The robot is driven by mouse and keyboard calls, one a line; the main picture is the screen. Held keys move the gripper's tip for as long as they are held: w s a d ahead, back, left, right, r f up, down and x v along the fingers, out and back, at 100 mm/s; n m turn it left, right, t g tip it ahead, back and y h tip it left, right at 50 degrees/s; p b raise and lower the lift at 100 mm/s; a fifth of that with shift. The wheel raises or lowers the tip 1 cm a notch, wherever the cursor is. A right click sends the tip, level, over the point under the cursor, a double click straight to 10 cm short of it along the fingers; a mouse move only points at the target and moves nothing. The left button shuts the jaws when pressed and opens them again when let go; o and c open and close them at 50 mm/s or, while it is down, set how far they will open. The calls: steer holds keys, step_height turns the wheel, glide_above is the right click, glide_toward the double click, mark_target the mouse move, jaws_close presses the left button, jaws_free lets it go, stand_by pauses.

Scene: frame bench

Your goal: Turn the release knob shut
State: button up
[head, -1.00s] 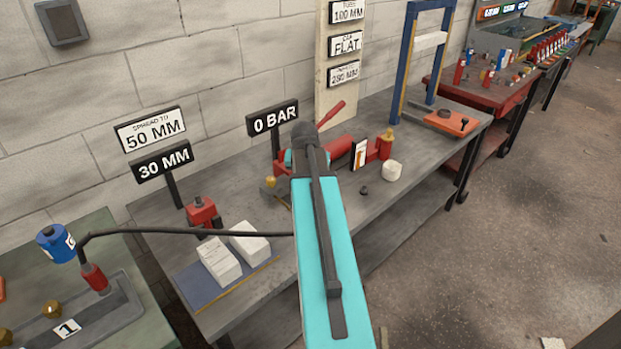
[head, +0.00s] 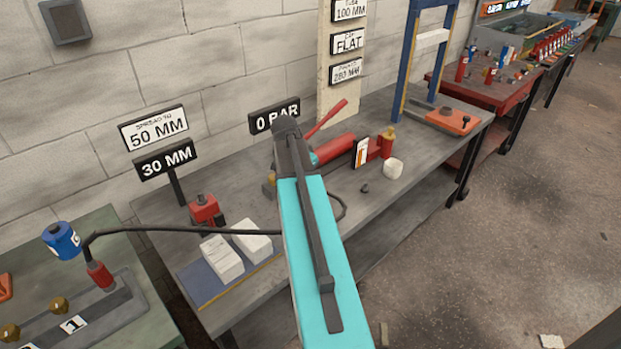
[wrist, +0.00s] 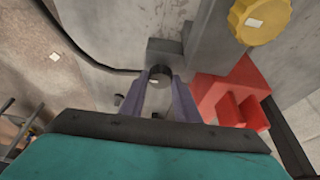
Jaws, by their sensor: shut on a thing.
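In the wrist view my gripper (wrist: 160,80) reaches forward with its two purple-grey fingers on either side of a small dark round knob (wrist: 159,73), which I take for the release knob. The fingers are shut on it. The knob sits against a grey block and bears a small pale mark. The red pump (head: 335,149) lies on the bench in the head view, with its red lever (head: 327,118) raised. My own arm hides the gripper and the knob in the head view. The sign behind reads 0 BAR (head: 275,117).
A yellow knob (wrist: 260,20) and a red block (wrist: 232,95) are close on the right in the wrist view. A black hose (head: 180,229) runs left to a red coupling. White blocks (head: 222,258) and a white piece (head: 393,168) stand on the bench (head: 425,181).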

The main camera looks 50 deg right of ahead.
stand_by(0.5)
steer(key=o, duration=1)
steer(key=shift+o, duration=0.2)
steer(key=shift+r, duration=0.1)
steer(key=b+v, duration=0.1)
steer(key=v, duration=1.2)
steer(key=shift+r, duration=0.3)
steer(key=shift+w+a, duration=0.1)
